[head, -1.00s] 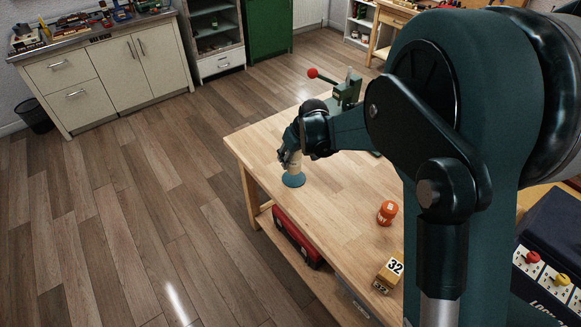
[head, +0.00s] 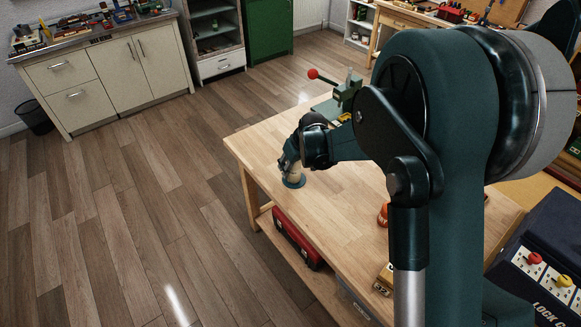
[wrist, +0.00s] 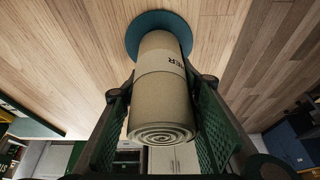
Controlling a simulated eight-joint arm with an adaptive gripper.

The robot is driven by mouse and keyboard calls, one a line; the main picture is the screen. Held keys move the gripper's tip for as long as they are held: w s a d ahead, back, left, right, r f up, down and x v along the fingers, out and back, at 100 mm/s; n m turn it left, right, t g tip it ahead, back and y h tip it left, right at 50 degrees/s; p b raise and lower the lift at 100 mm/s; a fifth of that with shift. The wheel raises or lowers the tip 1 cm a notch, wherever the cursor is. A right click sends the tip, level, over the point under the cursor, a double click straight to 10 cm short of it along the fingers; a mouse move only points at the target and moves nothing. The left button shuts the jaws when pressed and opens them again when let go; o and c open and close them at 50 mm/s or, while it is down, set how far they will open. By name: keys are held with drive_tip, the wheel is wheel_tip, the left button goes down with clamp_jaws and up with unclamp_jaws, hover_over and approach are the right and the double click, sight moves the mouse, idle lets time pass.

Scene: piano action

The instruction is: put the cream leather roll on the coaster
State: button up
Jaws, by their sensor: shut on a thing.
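The cream leather roll (wrist: 161,88) stands upright between the two green-padded fingers of my gripper (wrist: 160,115). Its spiral end faces the wrist camera, and a band with dark lettering wraps it. My gripper also shows in the head view (head: 291,163) and is shut on the roll. The teal round coaster (wrist: 158,22) lies on the wooden bench at the roll's far end; it also shows in the head view (head: 293,182). The roll's lower end is over the coaster. I cannot tell whether they touch.
The wooden bench (head: 335,222) is clear around the coaster. A green vise with a red-knobbed lever (head: 340,88) stands behind. An orange container (head: 383,215) and a yellow number block (head: 385,278) sit nearer, partly hidden by my arm. A red case (head: 296,238) is below.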

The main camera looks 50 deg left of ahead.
drive_tip(key=shift+f, duration=0.15)
drive_tip(key=o, duration=0.9)
drive_tip(key=shift+p+v, duration=0.6)
drive_tip(key=shift+v, duration=5.6)
drive_tip(key=shift+a, duration=0.1)
